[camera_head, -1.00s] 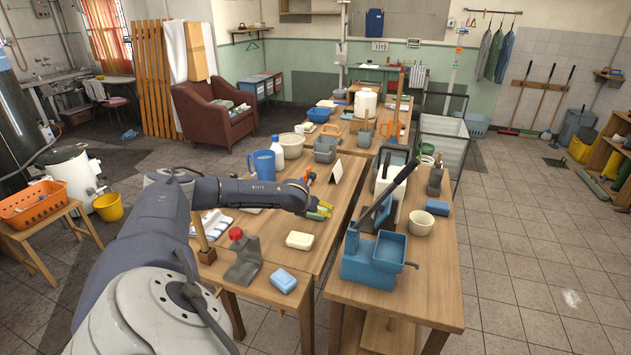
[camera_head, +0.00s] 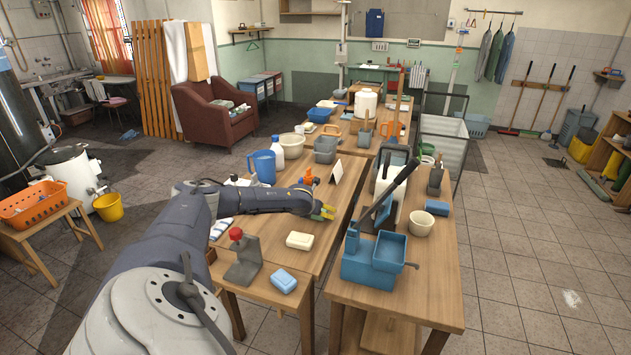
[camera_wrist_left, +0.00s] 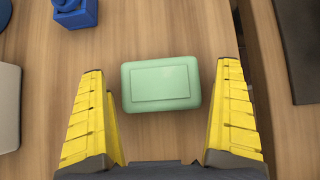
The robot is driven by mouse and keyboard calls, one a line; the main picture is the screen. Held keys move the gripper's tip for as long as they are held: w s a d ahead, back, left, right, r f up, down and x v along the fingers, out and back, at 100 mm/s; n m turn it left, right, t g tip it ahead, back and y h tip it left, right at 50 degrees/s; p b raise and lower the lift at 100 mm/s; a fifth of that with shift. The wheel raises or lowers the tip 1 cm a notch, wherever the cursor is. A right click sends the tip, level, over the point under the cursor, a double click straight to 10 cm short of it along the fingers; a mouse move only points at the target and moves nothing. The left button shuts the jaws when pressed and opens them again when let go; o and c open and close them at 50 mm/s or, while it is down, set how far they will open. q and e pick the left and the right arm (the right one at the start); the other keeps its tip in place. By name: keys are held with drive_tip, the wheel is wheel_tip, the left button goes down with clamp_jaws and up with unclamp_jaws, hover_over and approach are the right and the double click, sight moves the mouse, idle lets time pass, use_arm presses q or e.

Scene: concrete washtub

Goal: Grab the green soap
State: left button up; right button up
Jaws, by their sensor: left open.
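The green soap (camera_wrist_left: 161,84) is a pale green rounded block lying flat on the wooden table. In the left wrist view it lies between and slightly ahead of the open yellow fingers of my left gripper (camera_wrist_left: 162,122), with gaps on both sides. In the head view my left gripper (camera_head: 325,212) is over the middle of the left table, and I cannot make out the green soap there. A cream soap bar (camera_head: 300,240) and a blue soap bar (camera_head: 284,281) lie nearer the front. My right gripper is not in view.
A blue object (camera_wrist_left: 75,12) lies near the green soap in the wrist view. A white card (camera_head: 349,172) and a blue jug (camera_head: 262,166) stand farther back. A grey stand with a red knob (camera_head: 243,258) is at front left, and a blue mop wringer (camera_head: 375,262) stands on the right table.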

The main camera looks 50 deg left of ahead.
use_arm(q)
drive_tip(key=shift+c, duration=0.2)
drive_tip(key=c, duration=1.2)
